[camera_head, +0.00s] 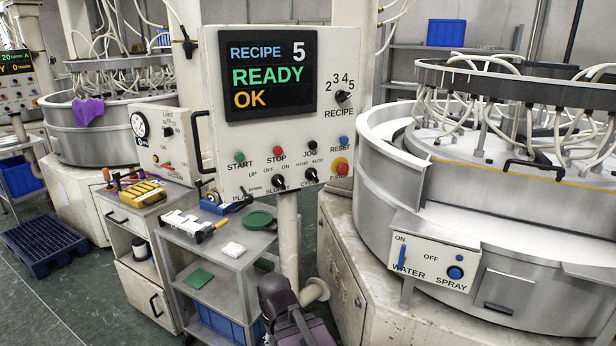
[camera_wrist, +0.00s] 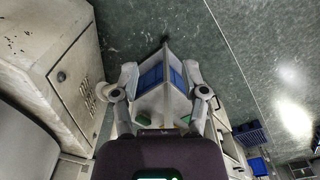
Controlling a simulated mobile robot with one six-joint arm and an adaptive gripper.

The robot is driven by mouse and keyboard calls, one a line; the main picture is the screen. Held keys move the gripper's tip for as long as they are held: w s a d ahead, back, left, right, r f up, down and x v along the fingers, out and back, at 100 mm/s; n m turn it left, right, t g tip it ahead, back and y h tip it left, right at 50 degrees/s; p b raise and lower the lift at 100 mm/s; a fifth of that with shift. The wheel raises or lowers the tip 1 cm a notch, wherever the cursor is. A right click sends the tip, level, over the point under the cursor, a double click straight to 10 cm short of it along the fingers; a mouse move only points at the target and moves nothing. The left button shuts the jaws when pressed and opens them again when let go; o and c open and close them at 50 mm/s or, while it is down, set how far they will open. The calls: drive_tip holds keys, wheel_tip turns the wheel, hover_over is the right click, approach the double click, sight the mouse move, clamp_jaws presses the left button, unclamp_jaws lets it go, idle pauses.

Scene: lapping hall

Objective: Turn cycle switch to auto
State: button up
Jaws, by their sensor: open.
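The cycle switch (camera_head: 311,175) is a small black knob at the lower right of the white control panel (camera_head: 218,150), with HAND and AUTO printed above it. Its pointer is too small to read for certain. My gripper (camera_wrist: 162,85) is open and empty in the wrist view, its two fingers spread wide, pointing down over the floor and a cart. In the head view a dark part of my arm shows at the bottom centre, below the panel and apart from the switch. The cycle switch is not in the wrist view.
A grey cart (camera_head: 225,262) stands below the panel. A round lapping machine (camera_head: 385,190) is at the right. The display (camera_head: 268,75) reads READY OK.

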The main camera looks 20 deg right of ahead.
drive_tip(key=shift+d, duration=0.1)
drive_tip(key=o, duration=0.6)
drive_tip(key=shift+w, duration=0.35)
drive_tip(key=w+d+r+m+t+y+p, duration=0.1)
drive_tip(key=w+d+r+t+y+p, duration=0.15)
drive_tip(key=w+r+t, duration=0.5)
drive_tip(key=w+d+r+m+t+y+p, duration=0.15)
drive_tip(key=w+d+r+y, duration=0.25)
drive_tip(key=w, duration=0.7)
drive_tip(key=w+d+r+m+t+h, duration=0.2)
drive_tip(key=d+r+m+t, duration=0.1)
drive_tip(key=d, duration=0.4)
drive_tip(key=w+d+r+m+t+h+p, duration=0.1)
drive_tip(key=w+d+r+m+t+h, duration=0.1)
drive_tip(key=d+r, duration=0.3)
drive_tip(key=w+d+r+m+t+h, duration=0.2)
drive_tip(key=w+d+r+m+t, duration=0.1)
drive_tip(key=d, duration=0.7)
drive_tip(key=shift+w+d+r+m+t, duration=0.2)
drive_tip(key=shift+w+r+m+t, duration=0.15)
drive_tip(key=shift+r+m+t, duration=0.3)
drive_tip(key=shift+w+r+y, duration=0.1)
drive_tip(key=shift+w+y, duration=0.05)
drive_tip(key=shift+y, duration=0.1)
